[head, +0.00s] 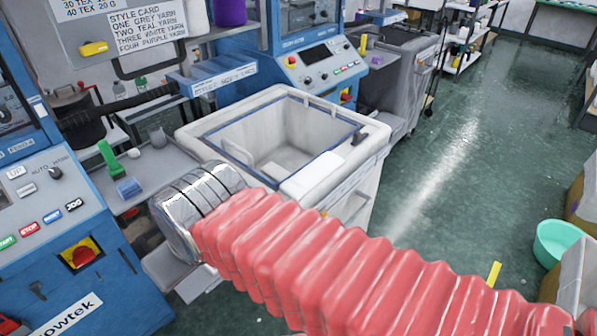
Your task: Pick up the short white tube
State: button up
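I cannot make out a short white tube for certain. A small white object (134,153) lies on the grey side shelf at the left, too small to tell its shape. A short grey cylinder (157,137) stands near it. A pale shape (270,170) shows low inside the white bin (187,133), and I cannot tell what it is. My arm, in a red ribbed sleeve with a chrome end, crosses the front of the picture from the lower right. My gripper does not show.
The shelf also holds a green object (109,158) and a blue block (129,188). Blue knitting machines (60,230) stand left and behind. A grey cabinet (395,75) stands behind the bin. A turquoise bowl (556,240) is at right. The green floor (470,150) between is open.

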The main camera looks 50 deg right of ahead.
aim_at(301, 183)
jog(key=u, duration=1.65)
jog(key=k, duration=1.3)
jog(key=z, duration=0.35)
jog(key=i, duration=1)
jog(key=z, duration=0.05)
